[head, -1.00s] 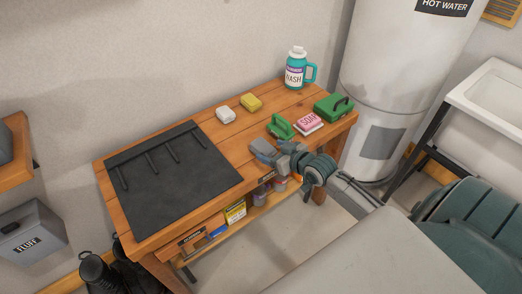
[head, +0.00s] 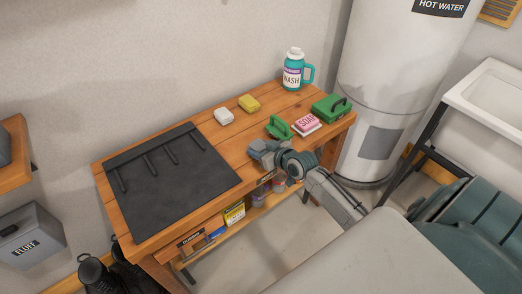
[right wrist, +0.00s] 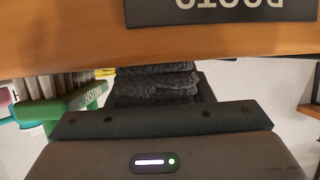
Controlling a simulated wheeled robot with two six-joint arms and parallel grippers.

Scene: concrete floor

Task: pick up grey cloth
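My right gripper (head: 262,152) is at the front edge of the wooden workbench (head: 215,118), right of the black mat. A grey cloth, dark and fluffy in folded layers, shows in the right wrist view (right wrist: 155,83) just beyond the gripper body, between dark finger parts. In the head view a small grey patch at the gripper's tip may be the cloth; the gripper largely covers it. I cannot tell whether the fingers press on it. My left gripper is not in view.
A green brush (head: 279,127), pink soap (head: 307,123) and green box (head: 331,106) stand right of the gripper. The black mat (head: 175,180) is left.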

